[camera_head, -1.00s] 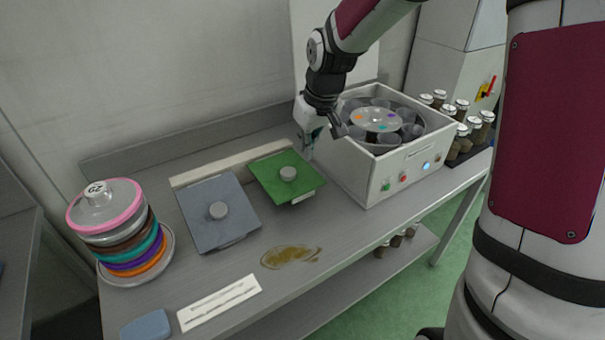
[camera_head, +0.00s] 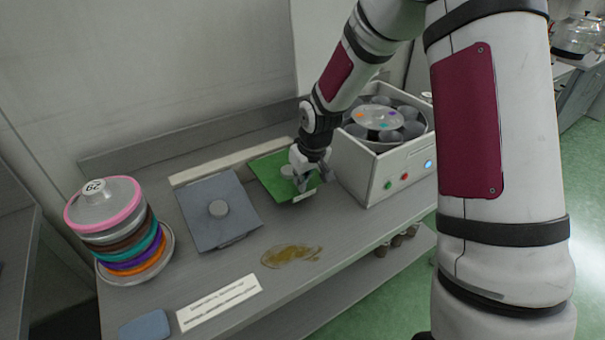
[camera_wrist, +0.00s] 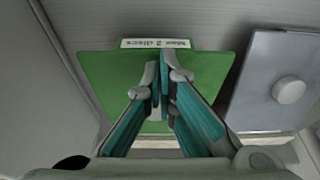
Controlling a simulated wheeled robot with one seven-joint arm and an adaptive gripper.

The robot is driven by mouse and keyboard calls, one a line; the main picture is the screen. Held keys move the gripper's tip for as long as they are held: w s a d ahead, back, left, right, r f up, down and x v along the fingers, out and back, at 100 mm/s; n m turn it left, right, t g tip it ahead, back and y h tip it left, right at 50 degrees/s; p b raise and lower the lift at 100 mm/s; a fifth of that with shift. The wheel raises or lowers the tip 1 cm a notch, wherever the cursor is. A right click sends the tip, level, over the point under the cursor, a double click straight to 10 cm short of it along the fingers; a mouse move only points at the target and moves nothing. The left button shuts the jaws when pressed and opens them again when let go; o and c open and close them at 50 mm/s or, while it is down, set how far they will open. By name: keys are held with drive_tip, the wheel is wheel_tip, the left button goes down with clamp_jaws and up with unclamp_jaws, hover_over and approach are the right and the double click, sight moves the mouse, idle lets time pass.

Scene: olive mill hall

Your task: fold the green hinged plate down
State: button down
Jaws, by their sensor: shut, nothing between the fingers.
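My gripper (camera_head: 306,183) is over the front right part of the plate. Its fingers are together and empty (camera_wrist: 163,72). They hide the knob in the wrist view. Whether the fingertips touch the plate is not clear.
A grey-blue plate with a knob (camera_head: 207,190) lies left of the green one. A white centrifuge-like box (camera_head: 376,179) stands close on the right. A stack of coloured discs (camera_head: 125,240) is at the left, and a brown spill (camera_head: 291,256) lies in front.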

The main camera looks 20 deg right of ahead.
sight(303, 198)
drive_tip(key=shift+f, duration=0.1)
drive_tip(key=f+b, duration=0.1)
drive_tip(key=f, duration=0.1)
drive_tip(key=f+b, duration=0.1)
drive_tip(key=f, duration=0.1)
drive_tip(key=f+b, duration=0.1)
drive_tip(key=f, duration=0.1)
drive_tip(key=shift+s+d+f, duration=0.1)
drive_tip(key=shift+s+f, duration=0.15)
drive_tip(key=shift+f, duration=0.05)
drive_tip(key=shift+r, duration=0.1)
drive_tip(key=shift+s+r+p, duration=0.1)
drive_tip(key=shift+r+p, duration=0.35)
drive_tip(key=shift+r, duration=0.1)
drive_tip(key=s+p+v, duration=0.2)
drive_tip(key=v, duration=1)
drive_tip(key=shift+s+d+p, duration=0.35)
drive_tip(key=shift+d, duration=0.05)
drive_tip(key=shift+f, duration=0.1)
